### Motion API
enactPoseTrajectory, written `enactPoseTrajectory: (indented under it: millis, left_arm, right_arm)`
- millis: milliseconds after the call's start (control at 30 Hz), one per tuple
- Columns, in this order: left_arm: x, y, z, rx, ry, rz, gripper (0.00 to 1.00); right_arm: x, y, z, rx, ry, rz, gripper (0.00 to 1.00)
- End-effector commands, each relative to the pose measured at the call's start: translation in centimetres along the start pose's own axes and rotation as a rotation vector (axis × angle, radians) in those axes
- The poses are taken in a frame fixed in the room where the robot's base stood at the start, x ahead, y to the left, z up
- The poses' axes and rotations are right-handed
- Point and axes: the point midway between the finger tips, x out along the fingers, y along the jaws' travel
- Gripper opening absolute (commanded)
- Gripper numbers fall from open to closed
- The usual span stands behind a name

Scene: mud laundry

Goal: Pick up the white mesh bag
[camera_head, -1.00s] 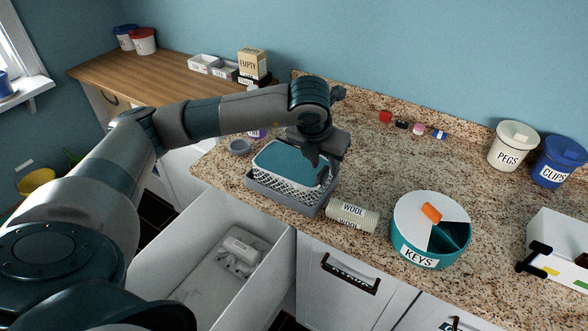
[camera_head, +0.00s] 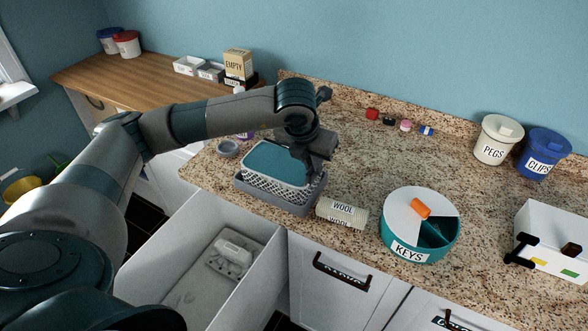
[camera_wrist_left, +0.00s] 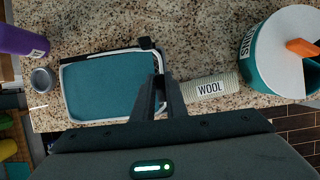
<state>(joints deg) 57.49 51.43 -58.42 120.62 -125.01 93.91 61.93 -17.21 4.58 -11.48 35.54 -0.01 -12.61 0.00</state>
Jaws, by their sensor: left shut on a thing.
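The white mesh bag (camera_head: 268,186) looks like a box with a perforated white wall and a flat teal top (camera_head: 275,160). It sits in a grey tray (camera_head: 268,199) at the counter's front edge. My left gripper (camera_head: 307,172) is at its right side, pointing down, shut on its rim. In the left wrist view, the teal top (camera_wrist_left: 103,88) lies left of the fingers (camera_wrist_left: 160,88), which close at the white right rim. The fingers hide part of that rim. My right gripper is not in view.
A cream WOOL roll (camera_head: 342,212) lies close right of the tray. A small grey cup (camera_head: 228,148) is behind left. An open drawer (camera_head: 190,290) with a white item lies below the counter.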

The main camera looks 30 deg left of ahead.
Motion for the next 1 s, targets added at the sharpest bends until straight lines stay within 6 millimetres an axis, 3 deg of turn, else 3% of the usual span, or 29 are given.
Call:
enactPoseTrajectory:
  millis: [267, 600, 1000]
  left_arm:
    - [-0.8, 0.0, 0.5, -0.001, -0.005, -0.001, 0.00]
    - [-3.7, -0.1, 1.6, 0.001, -0.005, -0.001, 0.00]
    - [-8.2, -5.6, 0.0, 0.007, -0.007, -0.006, 0.00]
  right_arm:
    - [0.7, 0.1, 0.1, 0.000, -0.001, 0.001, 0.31]
    - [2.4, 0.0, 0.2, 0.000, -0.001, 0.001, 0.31]
    - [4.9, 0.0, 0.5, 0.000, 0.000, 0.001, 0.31]
